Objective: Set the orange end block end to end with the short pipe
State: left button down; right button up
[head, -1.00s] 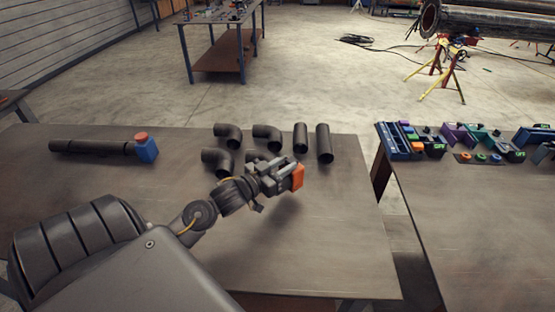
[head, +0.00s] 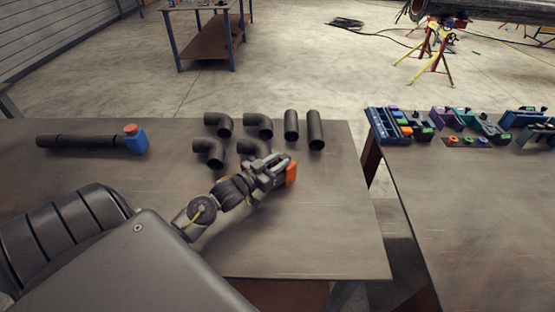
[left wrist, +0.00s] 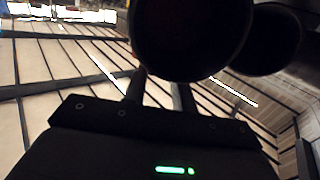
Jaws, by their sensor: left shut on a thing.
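My left gripper (head: 280,172) is shut on the orange end block (head: 290,173), whose orange face shows beyond the fingertips. It holds the block over the middle-right part of the near table, on my side of the straight pipes. Two short dark straight pipes, a left one (head: 291,125) and a slightly longer right one (head: 315,130), appear to lie side by side near the table's far edge. I cannot tell which is the short pipe. The block is apart from both. In the left wrist view, large dark round shapes hide much of the scene. My right gripper is not in view.
Several dark elbow pipes (head: 218,124) lie left of the straight ones, one partly behind my gripper. A long dark pipe (head: 80,141) ends at a blue block (head: 136,141) with a red-orange top. A right-hand table (head: 460,200) holds coloured parts. The near table's front right is bare.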

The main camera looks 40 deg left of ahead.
pick_arm(q)
jog(key=shift+r, duration=0.15)
jog(key=c, duration=1.5)
grip_release()
jog(key=shift+f, duration=0.25)
jog(key=o, duration=0.4)
jog(key=shift+r, duration=0.1)
jog(key=shift+s+a+r+b, duration=0.1)
jog(key=shift+s+a+b, duration=0.25)
jog(key=shift+s, duration=1.65)
jog(key=shift+s+a+b, duration=0.2)
jog(key=shift+s+b, duration=0.25)
jog(key=shift+s, duration=1.55)
jog(key=shift+s+a+r+b, duration=0.1)
jog(key=shift+s+a+b, duration=0.25)
jog(key=shift+s, duration=1.65)
